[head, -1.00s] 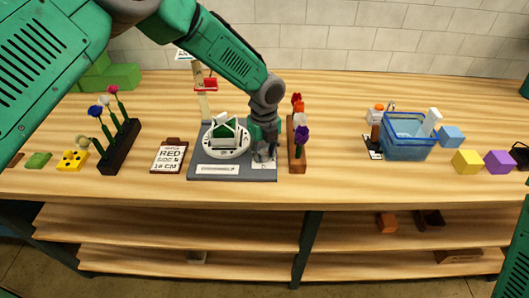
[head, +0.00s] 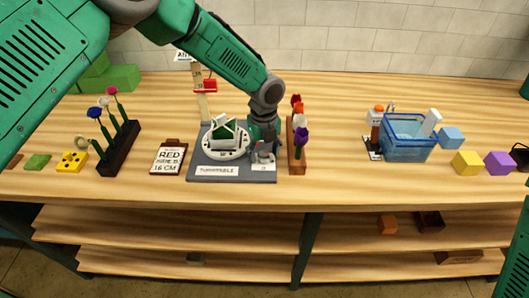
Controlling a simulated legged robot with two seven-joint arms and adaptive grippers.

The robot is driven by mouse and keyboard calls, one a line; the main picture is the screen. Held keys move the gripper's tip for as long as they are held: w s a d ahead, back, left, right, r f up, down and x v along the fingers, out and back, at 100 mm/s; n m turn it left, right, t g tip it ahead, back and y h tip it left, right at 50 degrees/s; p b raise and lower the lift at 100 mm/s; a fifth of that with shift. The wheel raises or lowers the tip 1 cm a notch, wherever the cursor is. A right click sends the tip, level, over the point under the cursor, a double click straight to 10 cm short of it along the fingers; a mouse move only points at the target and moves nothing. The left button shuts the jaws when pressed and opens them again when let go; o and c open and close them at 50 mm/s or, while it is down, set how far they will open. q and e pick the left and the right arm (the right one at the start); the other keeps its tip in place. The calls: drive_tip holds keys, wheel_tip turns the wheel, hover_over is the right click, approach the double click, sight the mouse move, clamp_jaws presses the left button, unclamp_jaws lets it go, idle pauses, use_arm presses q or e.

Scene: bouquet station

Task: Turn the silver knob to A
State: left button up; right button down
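The silver knob (head: 263,157) is small and sits at the front right of the grey turntable base (head: 230,178), above a small white label that is too small to read. The base carries a round white dial (head: 212,151) with a green and white piece on it and a plate lettered "TURNTABLE". My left gripper (head: 262,148) points down right at the knob and partly hides it. Whether its fingers are closed on the knob is too small to tell. My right gripper is out of view.
A wooden block with flowers (head: 298,150) stands close on the right of the base. A clipboard reading "RED" (head: 169,157) lies to its left, beside a dark flower rack (head: 119,150). A blue bin (head: 407,142) stands at right. The tabletop between flowers and bin is clear.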

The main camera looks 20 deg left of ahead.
sight(264, 152)
use_arm(q)
drive_tip(key=shift+s, duration=0.1)
drive_tip(key=shift+r, duration=0.2)
wheel_tip(264, 152, up, 12)
drive_tip(key=shift+f, duration=0.25)
